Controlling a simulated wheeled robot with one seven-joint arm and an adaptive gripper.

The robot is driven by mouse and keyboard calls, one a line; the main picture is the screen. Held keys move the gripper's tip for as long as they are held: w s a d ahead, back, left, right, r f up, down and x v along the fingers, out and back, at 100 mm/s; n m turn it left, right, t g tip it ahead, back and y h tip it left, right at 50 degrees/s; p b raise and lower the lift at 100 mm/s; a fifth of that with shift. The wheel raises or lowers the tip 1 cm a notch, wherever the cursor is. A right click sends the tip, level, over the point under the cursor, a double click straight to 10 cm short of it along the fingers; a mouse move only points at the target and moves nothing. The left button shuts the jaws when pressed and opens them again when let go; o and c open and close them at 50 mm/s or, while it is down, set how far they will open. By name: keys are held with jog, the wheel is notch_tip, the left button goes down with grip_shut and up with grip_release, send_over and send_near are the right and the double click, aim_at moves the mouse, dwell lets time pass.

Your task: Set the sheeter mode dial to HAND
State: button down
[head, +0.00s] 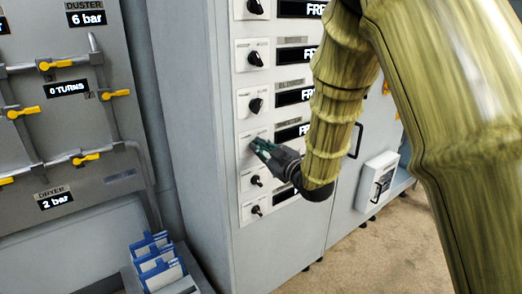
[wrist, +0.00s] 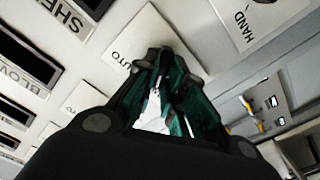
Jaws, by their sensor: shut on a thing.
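My gripper (head: 259,146) is at a pale dial plate (head: 246,136) in the column of dials on the grey cabinet in the head view. In the wrist view my gripper (wrist: 168,60) has its green-lined fingers drawn together at a plate (wrist: 136,40) marked AUTO. A label starting "SHEE" (wrist: 66,14) sits beside that plate, to the left. The fingers are shut on the sheeter mode dial, which they hide. Its pointer direction cannot be seen. The word HAND in the wrist view is on a neighbouring plate (wrist: 270,22).
Other black dials sit above (head: 255,105) and below (head: 257,181) in the same column, close to my gripper. A grey panel with yellow valve handles (head: 86,158) stands at the left. Blue holders (head: 158,262) stand low down. Floor is clear at the bottom right.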

jog(key=shift+f, duration=0.1)
jog(key=c, duration=1.5)
grip_release()
jog(key=shift+s+d, duration=0.1)
jog(key=shift+s, duration=0.05)
jog(key=v, duration=1.1)
jog(key=shift+s+d, duration=0.2)
jog(key=shift+s, duration=0.15)
